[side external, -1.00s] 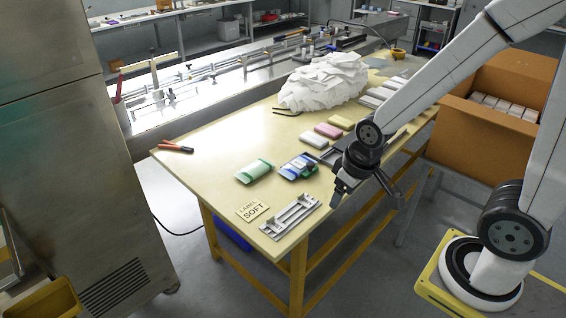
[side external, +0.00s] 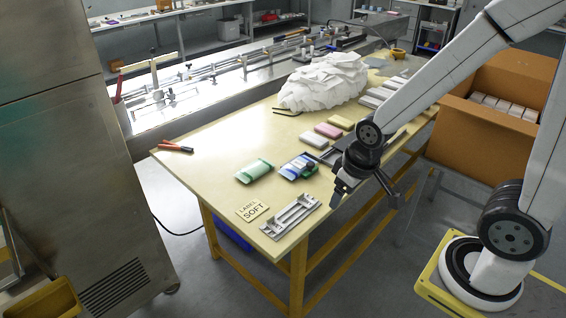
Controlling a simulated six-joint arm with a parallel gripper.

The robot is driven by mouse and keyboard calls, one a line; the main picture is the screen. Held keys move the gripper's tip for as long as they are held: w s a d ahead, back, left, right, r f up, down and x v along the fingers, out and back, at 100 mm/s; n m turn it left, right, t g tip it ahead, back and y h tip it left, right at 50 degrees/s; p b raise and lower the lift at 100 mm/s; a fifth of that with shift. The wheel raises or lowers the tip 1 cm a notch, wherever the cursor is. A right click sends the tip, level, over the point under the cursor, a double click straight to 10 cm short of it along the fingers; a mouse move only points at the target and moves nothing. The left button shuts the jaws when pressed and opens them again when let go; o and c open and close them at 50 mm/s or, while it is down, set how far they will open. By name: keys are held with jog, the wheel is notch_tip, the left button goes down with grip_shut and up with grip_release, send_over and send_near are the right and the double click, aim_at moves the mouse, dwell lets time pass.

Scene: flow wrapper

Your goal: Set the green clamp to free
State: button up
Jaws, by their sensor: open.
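A pale green block in a clear-looking holder (side external: 254,171) lies on the yellow-topped table, left of a blue and white device with a dark frame (side external: 299,166). I cannot tell which part is the green clamp or how it is set. A grey metal fixture (side external: 290,217) lies at the near table corner, beside a card reading "LABEL SOFT" (side external: 252,210). My gripper (side external: 362,196) hangs open and empty by the right table edge, right of the fixture and apart from it. Its fingers are small in this view.
A crumpled white heap (side external: 322,82) covers the table's far part. Red-handled pliers (side external: 175,147) lie at the left edge. A cardboard box (side external: 497,115) stands right. The table's left middle is clear.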

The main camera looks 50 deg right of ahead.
jog(key=w, duration=0.1)
jog(key=n+t+y, duration=0.1)
jog(key=n+t, duration=0.1)
jog(key=n, duration=0.2)
send_near(311, 164)
jog(key=shift+w+d+f, duration=0.25)
jog(key=shift+f, duration=0.1)
jog(key=shift+a+x, duration=0.2)
jog(key=shift+x, duration=3.6)
jog(key=shift+s, duration=0.1)
grip_shut()
